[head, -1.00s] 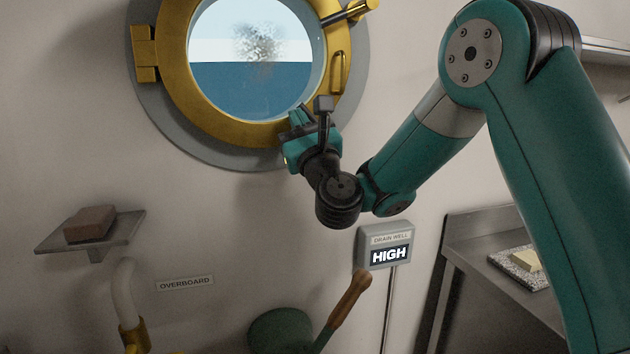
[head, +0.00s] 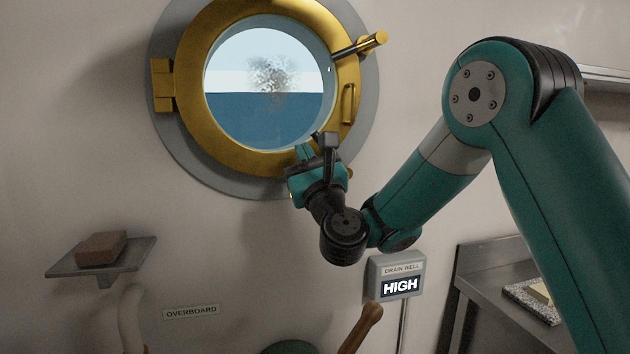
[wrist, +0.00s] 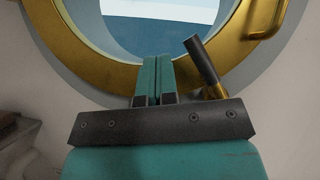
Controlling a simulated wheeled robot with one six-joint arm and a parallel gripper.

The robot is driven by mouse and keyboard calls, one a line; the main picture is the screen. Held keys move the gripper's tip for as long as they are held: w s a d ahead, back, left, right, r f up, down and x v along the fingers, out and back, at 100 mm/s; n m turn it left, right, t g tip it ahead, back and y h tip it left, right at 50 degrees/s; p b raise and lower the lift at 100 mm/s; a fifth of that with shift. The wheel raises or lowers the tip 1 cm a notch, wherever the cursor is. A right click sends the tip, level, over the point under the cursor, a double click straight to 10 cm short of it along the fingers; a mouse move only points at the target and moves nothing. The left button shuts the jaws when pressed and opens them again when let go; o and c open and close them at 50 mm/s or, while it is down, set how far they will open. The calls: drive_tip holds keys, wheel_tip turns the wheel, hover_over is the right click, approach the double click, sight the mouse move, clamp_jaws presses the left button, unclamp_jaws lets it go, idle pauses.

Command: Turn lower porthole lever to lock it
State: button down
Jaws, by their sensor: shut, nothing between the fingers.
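The round brass-rimmed porthole (head: 197,139) is on the wall, its hinge at left. The lower porthole lever (wrist: 205,65), a black handle on a brass base, shows in the wrist view at the rim's lower right. Its black end points up and left across the brass ring. In the head view my gripper mostly hides it. My gripper (head: 304,152) is at the ring's lower right, shut and empty. In the wrist view its teal fingers (wrist: 157,76) are together, just left of the lever, with a gap showing between. Whether they touch the porthole I cannot tell.
The upper lever (head: 372,42), black with a brass end, crosses the upper right rim. A brass handle (head: 348,104) is on the right rim. Below are a shelf (head: 70,268) with a brown block, a drain well display (head: 400,287) reading HIGH, and a metal counter (head: 490,262) at right.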

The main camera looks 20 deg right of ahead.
drive_tip(key=s+a+f+b, duration=0.4)
drive_tip(key=s+a+b, duration=0.1)
drive_tip(key=s, duration=0.3)
drive_tip(key=shift+s+a+f+b, duration=0.15)
drive_tip(key=shift+a+f+b, duration=0.25)
drive_tip(key=shift+a, duration=0.35)
drive_tip(key=s+a+f+n+g+y+p, duration=0.15)
drive_tip(key=s+a+n+g+y, duration=0.45)
drive_tip(key=n, duration=0.7)
drive_tip(key=s+a+n+g+y+p, duration=0.2)
drive_tip(key=s+a+n+g+y, duration=0.2)
drive_tip(key=n+g+y, duration=0.7)
drive_tip(key=s+d+f+n+g+h+p, duration=0.1)
drive_tip(key=s+d+f+n+g+h, duration=0.2)
drive_tip(key=s+d+f+n+h, duration=0.2)
drive_tip(key=s+d+f+n+g+h+p, duration=0.1)
drive_tip(key=s+d+f+n+g+h, duration=0.3)
drive_tip(key=s+d+n+h, duration=0.5)
wheel_tip(320, 180, down, 2)
drive_tip(key=shift+s+d+f+n+h+p, duration=0.15)
drive_tip(key=shift+s+n+h+p, duration=0.2)
drive_tip(key=shift+s+h, duration=0.45)
